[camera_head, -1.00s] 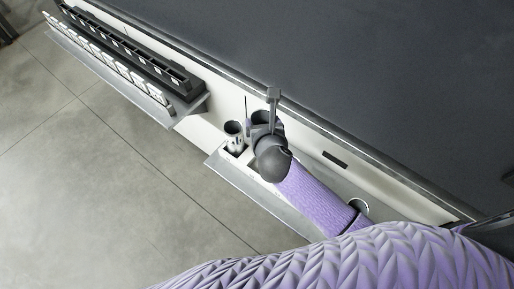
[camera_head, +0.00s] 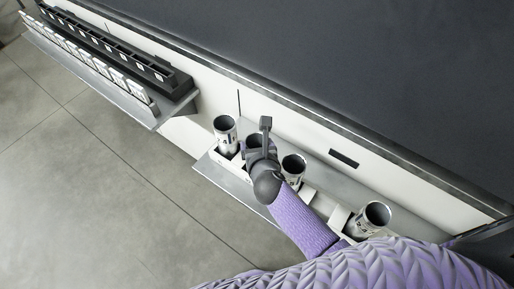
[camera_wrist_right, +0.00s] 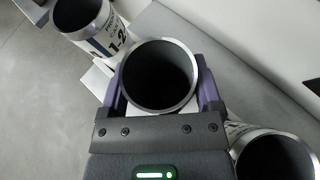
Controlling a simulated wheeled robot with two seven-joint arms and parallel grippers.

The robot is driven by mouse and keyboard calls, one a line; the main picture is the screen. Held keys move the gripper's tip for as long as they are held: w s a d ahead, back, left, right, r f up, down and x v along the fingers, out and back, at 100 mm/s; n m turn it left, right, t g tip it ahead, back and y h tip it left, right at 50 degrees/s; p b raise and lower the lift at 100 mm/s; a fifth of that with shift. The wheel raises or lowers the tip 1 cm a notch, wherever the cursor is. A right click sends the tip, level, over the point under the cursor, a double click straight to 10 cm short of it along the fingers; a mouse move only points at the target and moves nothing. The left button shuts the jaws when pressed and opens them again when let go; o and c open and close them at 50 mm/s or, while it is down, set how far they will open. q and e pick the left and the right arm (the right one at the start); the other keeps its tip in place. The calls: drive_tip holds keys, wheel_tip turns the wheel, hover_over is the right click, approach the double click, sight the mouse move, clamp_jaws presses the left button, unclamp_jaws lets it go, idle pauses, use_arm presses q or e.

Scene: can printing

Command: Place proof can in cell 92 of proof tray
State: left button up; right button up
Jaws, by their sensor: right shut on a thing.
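My right gripper (camera_head: 258,146) is shut on an open-topped metal can (camera_head: 252,139) in the row on the low shelf. In the right wrist view the can (camera_wrist_right: 160,76) stands between the two purple fingers; its label and base are hidden. I cannot tell whether it is clear of its holder. A long black tray with small cells (camera_head: 120,50) sits on the ledge at upper left, with white labels along its front; the cell numbers are too small to read. My left gripper is not in view.
A labelled can (camera_head: 225,141) stands just left of the held one. Two more cans stand to the right, one close by (camera_head: 293,173) and one farther along (camera_head: 371,221). The shelf (camera_head: 222,181) has a raised front edge. A dark surface (camera_head: 340,60) lies behind the white wall.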

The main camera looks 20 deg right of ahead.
drive_tip(key=o, duration=1.3)
drive_tip(key=shift+o, duration=0.2)
drive_tip(key=shift+r, duration=0.2)
drive_tip(key=p+v, duration=0.3)
drive_tip(key=v, duration=0.9)
drive_tip(key=shift+p, duration=0.35)
